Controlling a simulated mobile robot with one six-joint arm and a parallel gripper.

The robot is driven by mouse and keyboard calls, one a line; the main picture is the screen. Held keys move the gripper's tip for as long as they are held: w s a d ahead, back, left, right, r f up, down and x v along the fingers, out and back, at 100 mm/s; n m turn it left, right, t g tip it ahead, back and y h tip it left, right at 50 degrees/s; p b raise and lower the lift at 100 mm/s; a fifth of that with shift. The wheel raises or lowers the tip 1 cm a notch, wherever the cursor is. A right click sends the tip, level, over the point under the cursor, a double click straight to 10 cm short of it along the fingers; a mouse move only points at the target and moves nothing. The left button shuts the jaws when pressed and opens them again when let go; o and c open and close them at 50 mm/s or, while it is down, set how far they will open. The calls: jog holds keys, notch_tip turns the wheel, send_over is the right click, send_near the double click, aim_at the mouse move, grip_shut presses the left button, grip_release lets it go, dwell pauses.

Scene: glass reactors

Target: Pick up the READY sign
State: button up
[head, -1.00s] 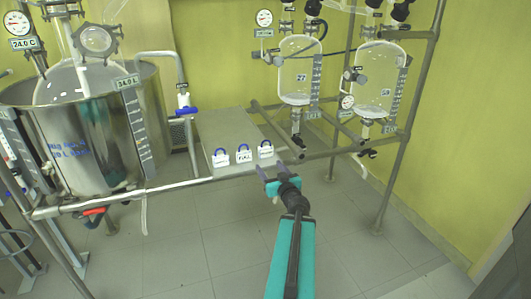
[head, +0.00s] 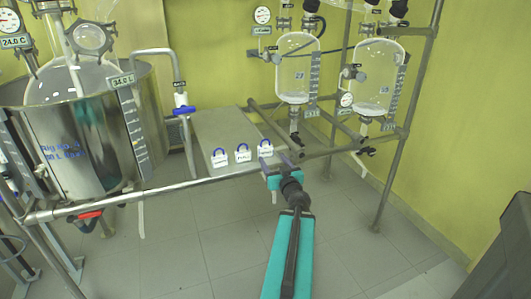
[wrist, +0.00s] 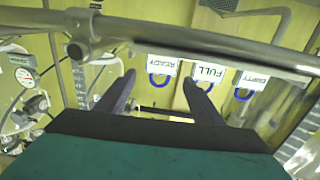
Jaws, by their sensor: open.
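The READY sign (wrist: 163,66) is a small white tag with a blue loop handle; its lettering reads upside down in the wrist view. In the head view it is the rightmost tag (head: 265,149) of the three on the grey shelf's front edge. The FULL sign (wrist: 208,72) is beside it, then the EMPTY sign (wrist: 252,80). My gripper (head: 275,164) is open and empty, just in front of and slightly below the READY sign. In the wrist view the READY sign's blue loop appears between the spread fingers (wrist: 160,95); no contact is visible.
A metal rail (head: 170,190) runs along the front of the shelf (head: 215,125), close to my gripper. A large steel vessel (head: 85,160) stands left. Glass reactors (head: 297,70) on a pipe frame stand right. The tiled floor in front is clear.

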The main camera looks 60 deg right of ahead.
aim_at(267, 150)
jog(key=shift+w+d+f+b, duration=0.2)
jog(key=shift+f+b, duration=0.05)
jog(key=shift+b, duration=0.3)
jog(key=shift+w+d+b, duration=0.1)
jog(key=shift+w+b, duration=0.1)
jog(key=shift+b, duration=0.35)
jog(key=shift+w+d+b, duration=0.1)
jog(key=shift+b, duration=0.2)
jog(key=w+d+b, duration=0.1)
jog(key=b, duration=0.3)
jog(key=shift+r, duration=0.1)
jog(key=shift+x, duration=1)
jog(key=shift+p+x, duration=0.4)
jog(key=shift+x, duration=1.5)
jog(key=shift+r, duration=0.15)
